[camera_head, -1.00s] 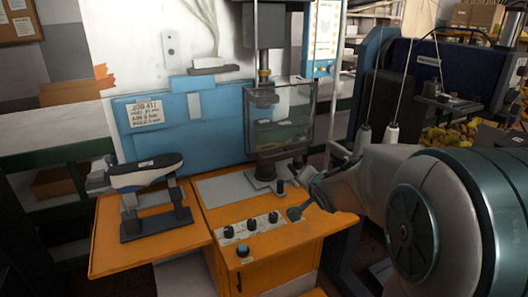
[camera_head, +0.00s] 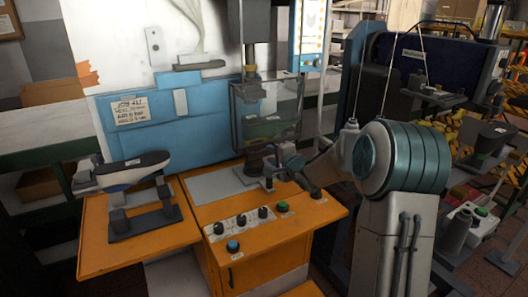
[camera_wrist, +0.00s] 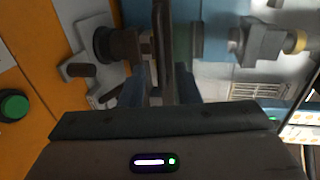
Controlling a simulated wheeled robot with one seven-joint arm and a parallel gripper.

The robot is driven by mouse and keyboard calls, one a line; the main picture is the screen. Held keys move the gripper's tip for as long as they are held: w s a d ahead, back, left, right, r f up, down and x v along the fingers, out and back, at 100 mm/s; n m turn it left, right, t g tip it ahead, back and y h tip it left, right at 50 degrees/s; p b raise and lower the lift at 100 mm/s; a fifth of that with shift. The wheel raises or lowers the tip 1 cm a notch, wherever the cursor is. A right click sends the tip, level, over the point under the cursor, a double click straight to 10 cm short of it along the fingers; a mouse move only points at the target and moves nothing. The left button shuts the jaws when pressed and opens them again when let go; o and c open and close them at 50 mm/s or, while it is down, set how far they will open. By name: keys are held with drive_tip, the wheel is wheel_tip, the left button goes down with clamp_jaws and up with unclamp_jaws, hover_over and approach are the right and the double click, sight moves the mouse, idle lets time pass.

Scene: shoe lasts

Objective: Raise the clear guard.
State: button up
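The clear guard (camera_head: 268,112) is a see-through panel with a dark frame. It hangs upright in front of the press ram, its lower edge just above the dark form (camera_head: 256,158) on the press base. My gripper (camera_head: 281,160) is at the guard's lower right, close to the dark form. In the wrist view, my gripper (camera_wrist: 162,88) has its two bluish fingers apart. A dark bar (camera_wrist: 164,35), which looks like part of the guard, runs between or just beyond them. I cannot tell whether the fingers touch it.
The orange bench front holds several black knobs, a blue button (camera_head: 233,246) and a green button (camera_head: 282,206). A shoe last on a stand (camera_head: 134,172) is at the left. A blue panel with a job card (camera_head: 130,110) stands behind. Another machine (camera_head: 425,65) is at the right.

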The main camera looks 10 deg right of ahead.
sight(265, 151)
drive_tip(key=x, duration=0.6)
clamp_jaws()
